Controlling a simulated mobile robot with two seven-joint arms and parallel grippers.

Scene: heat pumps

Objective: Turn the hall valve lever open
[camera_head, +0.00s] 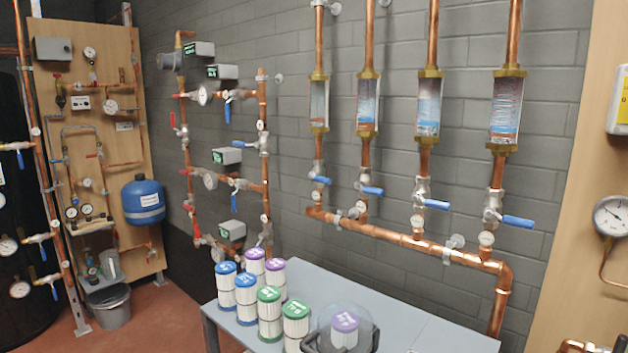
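Several valves with blue levers show on the grey brick wall, and I cannot tell which one is the hall valve. On the right manifold, blue levers sit below the sight glasses: a far right lever (518,221), a lever left of it (437,204), another (372,190) and a small one (321,180). They stick out sideways, across their upright copper pipes. On the middle pipe group, one blue lever (228,108) hangs down, another (234,202) hangs down lower, and one (243,143) points left. Neither of my grippers is in view.
A grey table (405,325) stands below the manifold. It holds several blue, purple and green-topped filters (269,307) and a clear-domed housing (345,322). A wooden panel with a blue tank (143,200) stands left, with a bin (109,306) below. Red floor is open at lower left.

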